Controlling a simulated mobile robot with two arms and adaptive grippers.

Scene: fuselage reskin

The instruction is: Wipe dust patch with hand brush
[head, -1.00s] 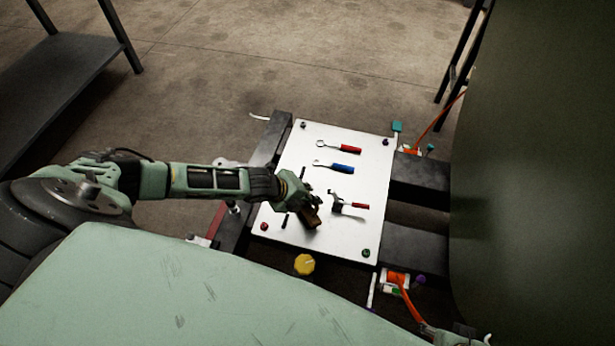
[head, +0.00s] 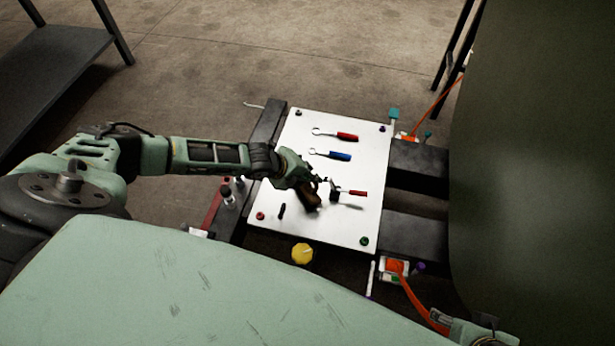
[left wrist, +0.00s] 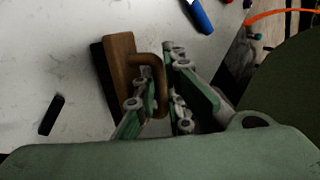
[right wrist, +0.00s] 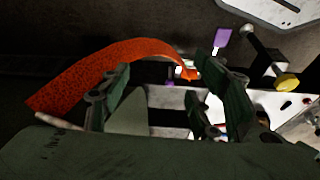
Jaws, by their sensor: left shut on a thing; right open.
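The hand brush (head: 311,198) has a brown wooden body and handle. In the left wrist view the brush (left wrist: 123,72) shows a dark bristle side on its left. My left gripper (head: 301,181) is shut on its looped handle, at the lower middle of the white board (head: 345,225). In the left wrist view the left gripper's fingers (left wrist: 160,82) are around the handle. I cannot make out a distinct dust patch, nor whether the bristles touch the board. My right gripper (right wrist: 168,78) is open and empty, near an orange strap (right wrist: 130,57).
On the board lie a red-handled tool (head: 346,137), a blue-handled tool (head: 340,156), another red-handled tool (head: 356,193) close right of the brush, and a small black piece (head: 282,211). A yellow knob (head: 302,254) is below. A large dark green curved panel (head: 530,170) stands right.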

